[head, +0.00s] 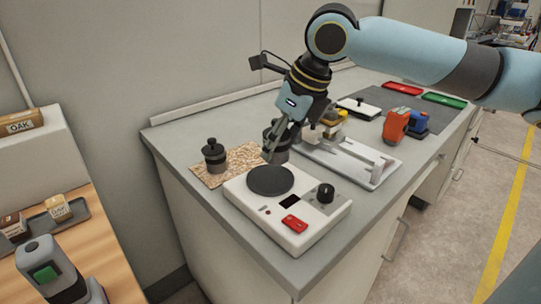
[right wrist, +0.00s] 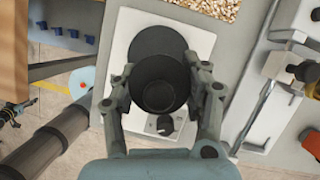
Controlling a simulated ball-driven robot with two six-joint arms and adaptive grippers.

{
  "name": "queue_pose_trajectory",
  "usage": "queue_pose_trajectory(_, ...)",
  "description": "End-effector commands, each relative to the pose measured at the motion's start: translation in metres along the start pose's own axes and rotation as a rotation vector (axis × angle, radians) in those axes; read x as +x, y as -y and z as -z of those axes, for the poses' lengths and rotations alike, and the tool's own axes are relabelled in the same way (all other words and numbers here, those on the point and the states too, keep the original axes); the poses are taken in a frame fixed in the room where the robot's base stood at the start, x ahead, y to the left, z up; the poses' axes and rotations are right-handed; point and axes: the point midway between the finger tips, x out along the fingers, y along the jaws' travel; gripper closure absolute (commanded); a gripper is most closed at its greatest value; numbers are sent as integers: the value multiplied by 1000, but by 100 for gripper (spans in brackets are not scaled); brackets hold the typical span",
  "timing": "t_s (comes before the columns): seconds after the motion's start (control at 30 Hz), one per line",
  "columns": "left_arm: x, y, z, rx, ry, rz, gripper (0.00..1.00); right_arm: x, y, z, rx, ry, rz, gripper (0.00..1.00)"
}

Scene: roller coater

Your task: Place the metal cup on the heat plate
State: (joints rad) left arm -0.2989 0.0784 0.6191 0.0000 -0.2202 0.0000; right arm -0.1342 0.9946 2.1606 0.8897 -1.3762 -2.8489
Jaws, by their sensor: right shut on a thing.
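The dark metal cup (head: 281,156) is in my right gripper (head: 272,147), just behind the heat plate in the head view. The heat plate is a dark round disc (head: 270,180) on a white device. In the right wrist view, my right gripper (right wrist: 160,78) has its fingers on both sides of the cup (right wrist: 160,97), whose open top faces the camera. The cup overlaps part of the dark disc (right wrist: 156,40) there. The cup looks held above the counter; the gap beneath it is hard to judge. My left gripper is not in view.
A dark lidded jar (head: 214,157) stands on a speckled mat (head: 240,160) left of the cup. A white device with a rail (head: 345,160) is to the right. The white device has a knob (head: 325,193) and a red button (head: 294,223). An orange tool (head: 395,125) stands farther right.

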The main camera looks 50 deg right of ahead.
Motion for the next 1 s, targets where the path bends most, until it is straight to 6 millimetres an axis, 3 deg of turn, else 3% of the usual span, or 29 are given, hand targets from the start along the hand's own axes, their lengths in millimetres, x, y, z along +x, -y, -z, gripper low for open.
queue_pose_trajectory(0.23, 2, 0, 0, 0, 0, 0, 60, 12, -3, -10, 0, -1, -4, 94)
queue_pose_trajectory(0.5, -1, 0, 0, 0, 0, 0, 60, 46, -3, 4, 0, -3, -4, 94)
queue_pose_trajectory(0.9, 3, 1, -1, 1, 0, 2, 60, 53, -3, 7, -1, -2, -2, 94)
queue_pose_trajectory(0.93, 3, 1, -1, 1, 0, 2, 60, 52, -2, 7, -1, -3, -2, 51)
queue_pose_trajectory(1.0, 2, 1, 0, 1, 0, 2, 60, 52, -2, 7, -1, -3, -2, 42)
